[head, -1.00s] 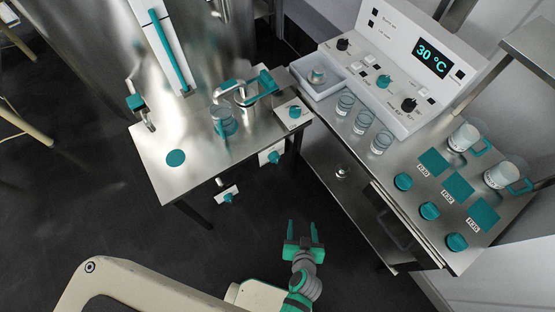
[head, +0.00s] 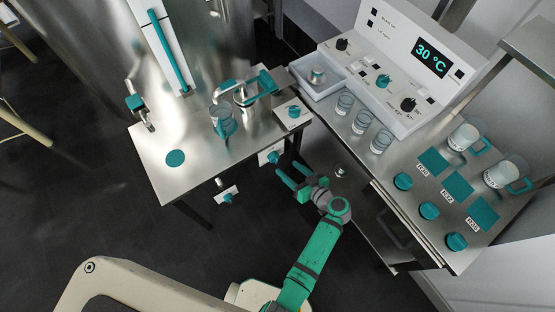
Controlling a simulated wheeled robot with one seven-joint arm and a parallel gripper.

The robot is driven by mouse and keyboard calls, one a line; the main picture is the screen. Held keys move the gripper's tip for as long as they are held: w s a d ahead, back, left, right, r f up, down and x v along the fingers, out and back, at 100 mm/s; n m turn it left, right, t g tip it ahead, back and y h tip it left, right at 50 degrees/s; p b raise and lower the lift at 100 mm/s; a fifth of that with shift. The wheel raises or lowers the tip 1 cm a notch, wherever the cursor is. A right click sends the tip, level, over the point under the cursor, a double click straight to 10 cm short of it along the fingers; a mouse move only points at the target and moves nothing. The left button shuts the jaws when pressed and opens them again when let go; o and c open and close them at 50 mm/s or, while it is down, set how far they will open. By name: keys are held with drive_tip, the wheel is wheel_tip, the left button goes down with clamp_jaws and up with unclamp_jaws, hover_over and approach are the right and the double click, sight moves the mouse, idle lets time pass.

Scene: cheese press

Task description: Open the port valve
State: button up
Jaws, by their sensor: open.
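No label in view names the port valve. A small valve with a teal handle (head: 136,102) sticks out of the steel tank on the left, above the steel table. A teal knob on a white plate (head: 273,157) is at the table's front edge, and another teal knob (head: 228,198) sits lower and to the left. My gripper (head: 286,170) is open and empty, its teal fingers pointing up and left. In the picture it is just right of and below the front-edge knob, apparently apart from it; depth is hard to judge.
The steel table (head: 185,185) holds a glass vessel (head: 221,120), a teal-handled fitting (head: 262,84) and a white box with a teal knob (head: 294,113). The right bench carries a control panel (head: 400,60) reading 30 °C, beakers and jugs. Dark floor (head: 110,220) lies open at lower left.

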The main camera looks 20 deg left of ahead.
sight(277, 160)
drive_tip(key=x, duration=0.8)
drive_tip(key=shift+w+a+f, duration=0.1)
drive_tip(key=shift+a, duration=0.1)
drive_tip(key=c, duration=1)
